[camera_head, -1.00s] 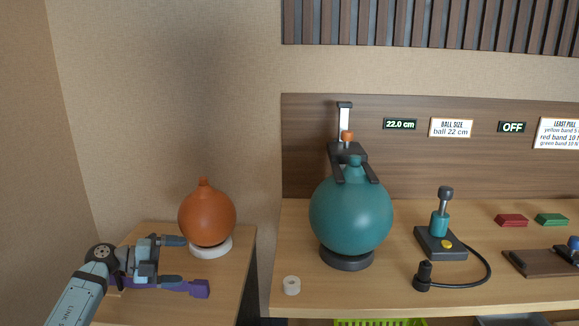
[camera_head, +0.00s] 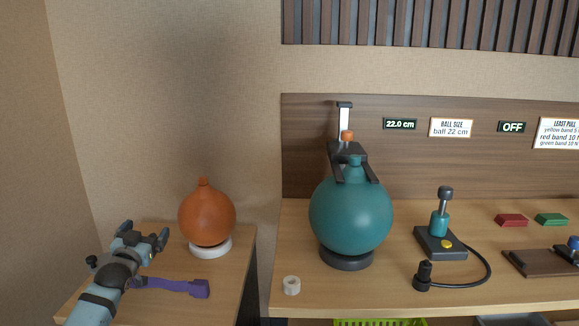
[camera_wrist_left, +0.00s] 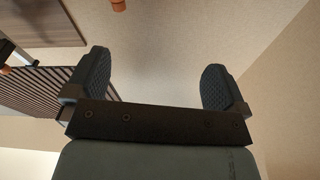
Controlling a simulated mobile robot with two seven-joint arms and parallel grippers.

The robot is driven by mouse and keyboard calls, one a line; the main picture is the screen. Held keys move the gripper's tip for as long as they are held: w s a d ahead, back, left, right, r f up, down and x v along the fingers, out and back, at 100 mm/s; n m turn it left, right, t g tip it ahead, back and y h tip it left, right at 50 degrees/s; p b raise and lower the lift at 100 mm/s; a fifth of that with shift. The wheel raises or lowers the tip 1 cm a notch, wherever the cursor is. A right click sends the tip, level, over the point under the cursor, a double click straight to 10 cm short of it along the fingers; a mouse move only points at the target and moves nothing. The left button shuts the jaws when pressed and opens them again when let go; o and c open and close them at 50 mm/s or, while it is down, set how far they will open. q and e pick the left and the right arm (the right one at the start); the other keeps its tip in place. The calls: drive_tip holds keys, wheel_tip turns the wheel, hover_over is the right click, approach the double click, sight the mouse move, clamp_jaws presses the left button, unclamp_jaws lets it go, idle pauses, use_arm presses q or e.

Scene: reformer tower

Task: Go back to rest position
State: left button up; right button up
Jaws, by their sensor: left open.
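My left gripper (camera_head: 146,238) is at the left of the head view, above the small side table (camera_head: 235,268). Its two fingers are spread apart. In the left wrist view the gripper (camera_wrist_left: 158,88) is open with nothing between its fingers, facing bare wall. A purple strap-like object (camera_head: 180,286) lies on the side table in front of the gripper, its left end hidden behind my arm. An orange ball (camera_head: 207,216) on a white ring stands right of the gripper, apart from it. My right gripper is not in view.
A teal ball (camera_head: 351,218) sits on a dark ring under a measuring arm on the main table (camera_head: 400,297). A pump (camera_head: 440,235) with a hose and a white tape roll (camera_head: 291,285) stand there too. A gap separates the two tables.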

use_arm(q)
drive_tip(key=s+d+f+m+g+h, duration=0.1)
drive_tip(key=s+d+f+h, duration=0.2)
drive_tip(key=s+d, duration=0.8)
drive_tip(key=s+d+f+m+h, duration=0.1)
drive_tip(key=s+d+f+h, duration=0.25)
drive_tip(key=s+d, duration=0.75)
drive_tip(key=s+d+r+n+h, duration=0.1)
drive_tip(key=s+d+r, duration=0.15)
drive_tip(key=s, duration=0.75)
drive_tip(key=s+d+r+h, duration=0.15)
drive_tip(key=s+r, duration=0.25)
drive_tip(key=s, duration=0.6)
drive_tip(key=s+a+r+g+y+p, duration=0.4)
drive_tip(key=a+r+g+y+p, duration=0.1)
drive_tip(key=p, duration=3.2)
drive_tip(key=a+g+y, duration=0.1)
drive_tip(key=a+g, duration=0.1)
drive_tip(key=shift+r+n+g+y, duration=0.3)
drive_tip(key=shift+r+y, duration=0.05)
drive_tip(key=shift+y, duration=0.05)
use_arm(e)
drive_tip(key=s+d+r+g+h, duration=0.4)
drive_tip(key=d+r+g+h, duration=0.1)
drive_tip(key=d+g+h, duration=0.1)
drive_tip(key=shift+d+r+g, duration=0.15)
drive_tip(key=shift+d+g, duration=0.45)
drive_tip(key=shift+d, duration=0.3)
